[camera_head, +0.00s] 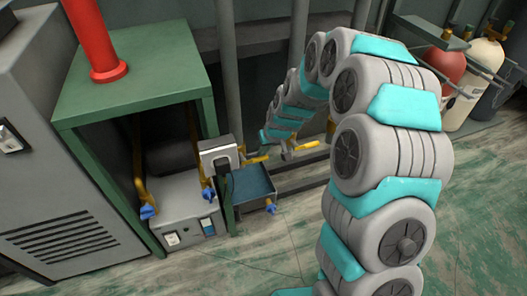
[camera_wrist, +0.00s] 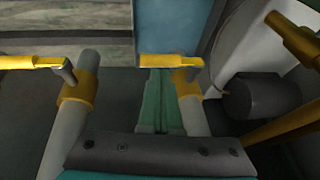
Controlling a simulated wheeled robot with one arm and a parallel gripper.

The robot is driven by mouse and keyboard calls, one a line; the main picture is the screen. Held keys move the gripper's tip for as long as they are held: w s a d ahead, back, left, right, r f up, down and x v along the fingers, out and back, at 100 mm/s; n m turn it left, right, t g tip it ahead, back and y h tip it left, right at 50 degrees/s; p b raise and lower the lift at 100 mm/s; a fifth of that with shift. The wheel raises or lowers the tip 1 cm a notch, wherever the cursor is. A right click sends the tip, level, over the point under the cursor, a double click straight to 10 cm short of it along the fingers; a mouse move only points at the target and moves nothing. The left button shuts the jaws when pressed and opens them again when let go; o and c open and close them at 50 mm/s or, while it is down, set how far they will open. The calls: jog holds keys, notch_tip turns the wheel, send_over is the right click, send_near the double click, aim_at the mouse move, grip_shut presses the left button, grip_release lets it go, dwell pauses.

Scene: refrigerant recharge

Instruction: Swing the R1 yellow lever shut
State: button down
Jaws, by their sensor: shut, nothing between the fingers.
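Two yellow levers on grey pipes show in the wrist view. The middle lever (camera_wrist: 170,62) has its yellow collar on the pipe to the right of my fingers. The left lever (camera_wrist: 32,62) points left from its own pipe. In the head view one yellow lever (camera_head: 257,157) is beside the blue tray and another (camera_head: 306,147) is further right. No label is readable, so I cannot tell which is R1. My gripper (camera_wrist: 159,75) is shut and empty, its teal fingers reaching to the middle lever; I cannot tell whether they touch it. In the head view my gripper (camera_head: 264,138) is small and partly unclear.
A green-framed stand (camera_head: 130,60) with a red pipe (camera_head: 92,38) is at the left. A grey box (camera_head: 218,155) and a blue tray (camera_head: 254,184) are near the levers. Gas cylinders (camera_head: 445,72) stand at the back right. Floor at the front is clear.

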jog(key=s+f+p+v, duration=0.1)
jog(key=s+p+v, duration=0.1)
jog(key=v, duration=1.6)
jog(key=s+d+r+m+g+h+p, duration=0.1)
jog(key=s+d+r+p, duration=0.1)
jog(key=s, duration=0.9)
jog(key=s+d+r+m+g+h+p, duration=0.1)
jog(key=s+r, duration=0.4)
jog(key=s, duration=0.7)
jog(key=s+d+r+m+g+p, duration=0.1)
jog(key=s+d+r+g+p, duration=0.2)
jog(key=s, duration=0.8)
jog(key=shift+s+d+r+h, duration=0.2)
jog(key=shift+r+h, duration=0.1)
jog(key=shift+h, duration=0.1)
